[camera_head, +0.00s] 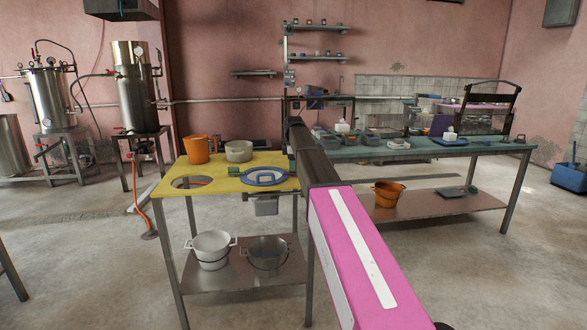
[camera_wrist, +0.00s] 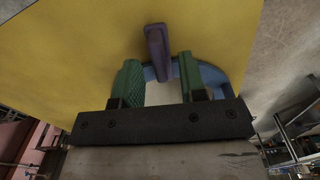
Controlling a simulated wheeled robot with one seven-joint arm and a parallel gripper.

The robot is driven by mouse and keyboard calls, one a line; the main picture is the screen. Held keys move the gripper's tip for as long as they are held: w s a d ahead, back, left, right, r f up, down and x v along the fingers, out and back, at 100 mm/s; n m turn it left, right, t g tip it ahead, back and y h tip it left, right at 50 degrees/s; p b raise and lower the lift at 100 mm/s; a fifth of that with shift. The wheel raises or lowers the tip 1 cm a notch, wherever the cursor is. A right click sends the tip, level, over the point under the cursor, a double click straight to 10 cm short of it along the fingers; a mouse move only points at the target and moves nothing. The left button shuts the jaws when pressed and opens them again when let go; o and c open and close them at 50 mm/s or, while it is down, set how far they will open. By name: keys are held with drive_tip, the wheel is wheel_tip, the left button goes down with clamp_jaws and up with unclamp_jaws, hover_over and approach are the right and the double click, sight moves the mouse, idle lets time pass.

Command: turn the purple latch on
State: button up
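The purple latch (camera_wrist: 156,45) shows in the wrist view as a short narrow bar, against the yellow tabletop (camera_wrist: 90,45) and beside a blue rounded part (camera_wrist: 236,42). My gripper (camera_wrist: 159,68) is open, with its two green fingers apart. The latch lies between and just beyond the fingertips in the picture; I cannot tell whether they touch it. In the head view, a blue ring (camera_head: 265,184) lies near the front right of the yellow tabletop (camera_head: 218,187). I cannot make out the latch there, and my arm covers the table's right side.
A longer bench (camera_head: 470,150) with many items stands to the right.

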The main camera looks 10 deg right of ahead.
wheel_tip(320, 180, up, 10)
drive_tip(key=shift+f, duration=0.15)
drive_tip(key=shift+s, duration=0.1)
idle(0.4)
